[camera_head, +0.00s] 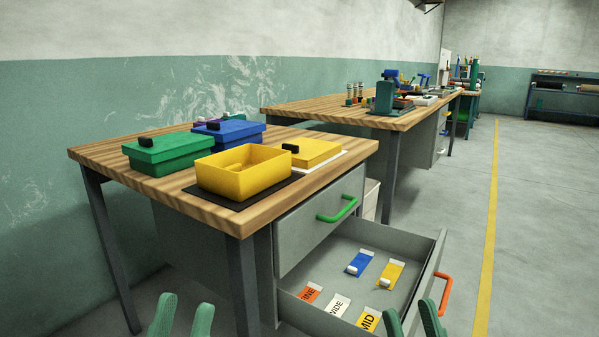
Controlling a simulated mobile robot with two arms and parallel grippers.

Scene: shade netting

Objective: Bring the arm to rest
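My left gripper (182,318) shows at the bottom edge, left of centre, its two green fingertips apart with nothing visible between them. My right gripper (411,320) shows at the bottom edge on the right, in front of the open drawer in the picture, its two green fingertips also apart and nothing seen between them. The rest of both arms is out of view.
A wooden workbench (120,157) holds an open yellow box (243,178), its yellow lid (316,152), a green box (168,155) and a blue box (232,133). The lower drawer (432,262) is open with several coloured tags inside. Floor (540,220) is clear at right.

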